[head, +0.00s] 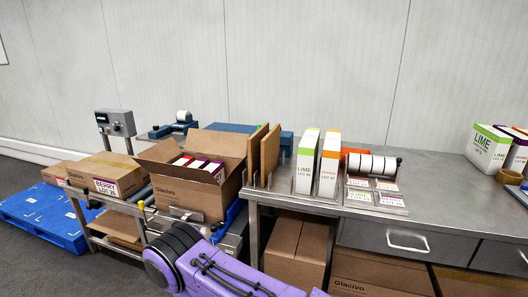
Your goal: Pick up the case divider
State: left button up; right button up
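Two brown cardboard panels, which look like case dividers (257,152), stand upright side by side in a metal rack at the left end of the steel table. Just left of them is an open carton (190,196) with its flaps up and several dark-red and white packs inside. A purple arm link of mine crosses the bottom of the head view, in front of the carton and the table. Neither of my grippers shows in this view, so I cannot see whether they hold anything.
Green and orange upright boxes (307,160) and a label roll dispenser (372,164) stand right of the panels on the steel table (440,190). A closed carton (105,172) lies left on the conveyor. A blue pallet (40,215) is on the floor.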

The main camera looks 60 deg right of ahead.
aim_at(270, 144)
jog(key=z, duration=0.45)
jog(key=i, duration=0.7)
jog(key=z, duration=0.75)
